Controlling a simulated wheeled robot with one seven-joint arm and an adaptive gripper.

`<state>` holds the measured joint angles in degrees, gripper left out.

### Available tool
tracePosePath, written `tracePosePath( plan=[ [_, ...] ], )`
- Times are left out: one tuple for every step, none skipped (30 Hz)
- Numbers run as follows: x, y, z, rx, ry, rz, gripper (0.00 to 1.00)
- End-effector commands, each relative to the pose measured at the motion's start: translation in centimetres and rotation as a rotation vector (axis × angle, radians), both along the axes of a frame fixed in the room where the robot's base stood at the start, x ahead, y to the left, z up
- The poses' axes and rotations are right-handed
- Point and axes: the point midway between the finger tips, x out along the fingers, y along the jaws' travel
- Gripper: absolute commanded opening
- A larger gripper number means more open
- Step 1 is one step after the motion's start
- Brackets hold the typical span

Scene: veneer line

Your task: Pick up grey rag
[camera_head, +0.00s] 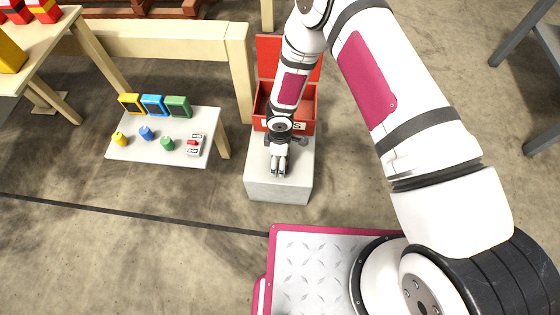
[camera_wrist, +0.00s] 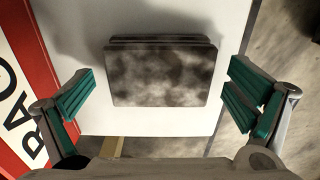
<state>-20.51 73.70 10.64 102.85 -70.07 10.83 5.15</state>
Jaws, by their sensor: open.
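The grey rag (camera_wrist: 160,76) is a folded, mottled grey-brown stack lying flat on the pale top of a block (camera_wrist: 118,122) in the wrist view. My gripper (camera_wrist: 160,98) is open, with one green-padded finger on each side of the rag and apart from it. In the head view my gripper (camera_head: 278,172) hangs over the block (camera_head: 262,188), and the rag cannot be made out beneath it.
A red open box (camera_head: 309,98) with lettering stands right behind my gripper; its edge shows in the wrist view (camera_wrist: 28,45). A small table (camera_head: 133,150) with coloured knobs and frames stands to the left.

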Motion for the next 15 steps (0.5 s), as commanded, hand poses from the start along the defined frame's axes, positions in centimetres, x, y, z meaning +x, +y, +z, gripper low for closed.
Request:
tracePosePath(
  plan=[
    [-0.02, 0.0, -0.65, 0.0, 0.0, 0.0, 0.98],
    [-0.01, 0.01, -0.75, 0.0, 0.0, -0.001, 0.98],
    [0.01, 0.01, -0.78, 0.0, 0.0, -0.001, 0.98],
    [0.02, 0.01, -0.75, 0.0, -0.001, -0.001, 0.98],
    [0.03, 0.01, -0.71, 0.0, -0.001, -0.001, 0.98],
    [0.03, 0.01, -0.67, 0.0, -0.001, -0.001, 0.98],
    [0.03, 0.0, -0.66, 0.0, -0.001, -0.001, 0.98],
    [0.03, 0.0, -0.65, 0.0, -0.001, -0.001, 0.98],
    [0.03, -0.01, -0.65, 0.0, -0.001, -0.001, 0.92],
    [0.02, 0.0, -0.64, 0.0, -0.001, -0.001, 0.85],
    [0.02, -0.01, -0.64, 0.0, 0.0, -0.001, 0.78],
    [0.02, -0.01, -0.64, 0.0, 0.0, -0.001, 0.69],
    [0.02, -0.01, -0.64, 0.0, 0.0, -0.001, 0.62],
    [0.02, -0.01, -0.64, 0.0, 0.0, -0.001, 0.55],
    [0.02, -0.02, -0.64, 0.0, 0.0, -0.001, 0.46]
  ],
)
